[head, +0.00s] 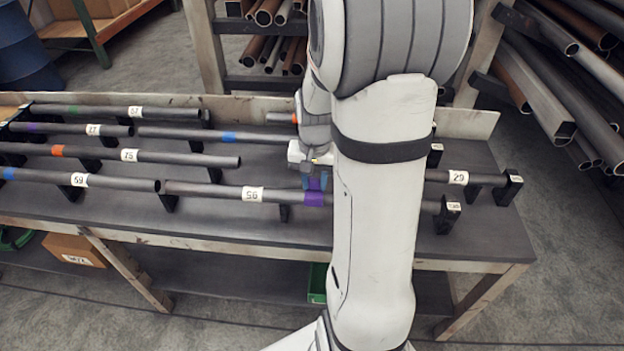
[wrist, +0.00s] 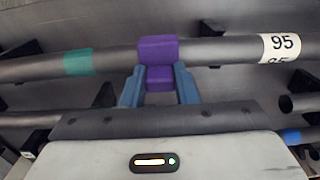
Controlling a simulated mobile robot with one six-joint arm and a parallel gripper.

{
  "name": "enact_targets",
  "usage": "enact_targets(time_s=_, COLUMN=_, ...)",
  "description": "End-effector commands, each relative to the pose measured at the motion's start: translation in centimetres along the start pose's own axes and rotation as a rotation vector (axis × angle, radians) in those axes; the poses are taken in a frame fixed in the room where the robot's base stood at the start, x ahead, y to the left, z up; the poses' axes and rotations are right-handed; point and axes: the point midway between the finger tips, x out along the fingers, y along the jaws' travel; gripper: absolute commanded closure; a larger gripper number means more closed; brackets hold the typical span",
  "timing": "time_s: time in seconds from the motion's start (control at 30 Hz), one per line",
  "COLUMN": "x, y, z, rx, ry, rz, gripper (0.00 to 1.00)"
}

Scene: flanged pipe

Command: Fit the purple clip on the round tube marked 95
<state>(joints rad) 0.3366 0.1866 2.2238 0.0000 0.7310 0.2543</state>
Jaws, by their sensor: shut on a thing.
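The round tube marked 95 (head: 225,192) lies level along the front of the rack. Its white label reads 95 in the wrist view (wrist: 281,46), and a teal band (wrist: 78,62) is on its other side. The purple clip (wrist: 158,48) is on the tube between label and band, with its body across the tube's near surface; it also shows in the head view (head: 315,199). The far side of the clip is hidden, so I cannot tell how fully it wraps. My gripper (wrist: 159,88) is shut on the clip's block, its blue fingers on either side.
Other labelled tubes rest on black supports on the bench (head: 120,228). A tube with a blue band (head: 190,135) lies behind, and one marked 59 (head: 110,182) lies to the left. Stock racks hold pipes at the back and right. My arm hides part of the bench.

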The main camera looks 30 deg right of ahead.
Motion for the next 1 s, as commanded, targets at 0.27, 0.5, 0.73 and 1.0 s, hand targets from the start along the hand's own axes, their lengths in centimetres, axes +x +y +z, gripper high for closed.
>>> enact_targets(time_s=0.27, x=0.0, y=0.1, z=0.3, rx=0.001, ry=0.001, rz=0.0, gripper=0.97)
enact_targets(time_s=0.5, x=0.0, y=0.1, z=0.3, rx=0.001, ry=0.001, rz=0.0, gripper=0.97)
enact_targets(time_s=0.73, x=0.4, y=0.1, z=0.3, rx=0.002, ry=0.0, rz=0.0, gripper=0.97)
enact_targets(time_s=1.0, x=1.0, y=0.1, z=0.3, rx=0.002, ry=0.0, rz=0.0, gripper=0.97)
